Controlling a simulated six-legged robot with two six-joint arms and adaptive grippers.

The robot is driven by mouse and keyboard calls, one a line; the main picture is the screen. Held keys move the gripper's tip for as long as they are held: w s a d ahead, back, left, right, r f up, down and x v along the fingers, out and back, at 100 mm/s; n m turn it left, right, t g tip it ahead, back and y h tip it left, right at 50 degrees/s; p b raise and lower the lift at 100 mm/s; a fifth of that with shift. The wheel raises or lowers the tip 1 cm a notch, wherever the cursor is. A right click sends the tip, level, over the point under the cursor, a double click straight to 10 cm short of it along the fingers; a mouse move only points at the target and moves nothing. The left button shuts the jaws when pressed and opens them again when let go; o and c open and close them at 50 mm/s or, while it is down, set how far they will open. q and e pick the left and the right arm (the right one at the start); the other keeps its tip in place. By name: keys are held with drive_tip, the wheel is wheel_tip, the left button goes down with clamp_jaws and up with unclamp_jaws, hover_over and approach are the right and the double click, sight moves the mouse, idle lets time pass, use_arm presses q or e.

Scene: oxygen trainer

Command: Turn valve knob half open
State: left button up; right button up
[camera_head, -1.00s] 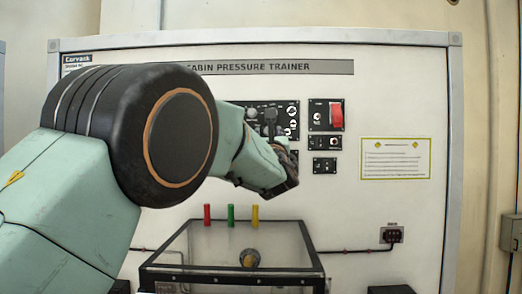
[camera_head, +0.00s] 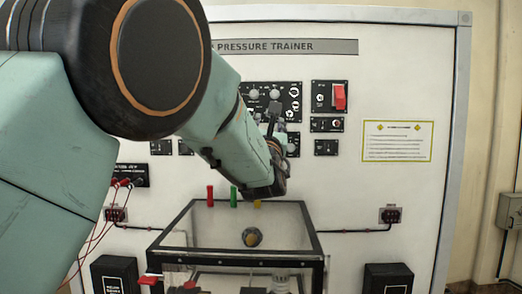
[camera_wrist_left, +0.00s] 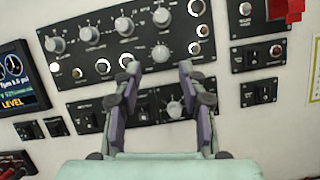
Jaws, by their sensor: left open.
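My left arm reaches from the left across the head view toward a black control panel (camera_head: 290,90) on the white trainer board. In the left wrist view my left gripper (camera_wrist_left: 158,70) is open, its two fingers apart and pointing at the board. A grey knob (camera_wrist_left: 161,53) shows just beyond and between the fingertips. Another grey knob (camera_wrist_left: 173,108) on a lower small panel shows between the fingers. Nothing is held, and I cannot tell whether a finger touches the panel. No label identifies the valve knob readably. My right gripper is not in view.
Several knobs and round sockets line the panel. A red guarded switch (camera_head: 340,96) is to its right. Below stands a clear box with a black frame (camera_head: 315,245) and a round knob (camera_head: 252,237) on it. Red, green and yellow pegs (camera_head: 233,196) stand behind it.

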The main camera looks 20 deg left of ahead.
use_arm(q)
drive_tip(key=f+n+g, duration=0.1)
drive_tip(key=a+f+n+g+b, duration=0.1)
drive_tip(key=f+n+g, duration=0.1)
drive_tip(key=f+n+g+y, duration=0.1)
drive_tip(key=shift+s+a+f+n+b, duration=0.25)
drive_tip(key=shift+s+a+n+b, duration=0.05)
drive_tip(key=shift+s+n+b, duration=0.1)
drive_tip(key=shift+w+a+f, duration=0.1)
drive_tip(key=shift+w, duration=0.05)
drive_tip(key=shift+f, duration=0.1)
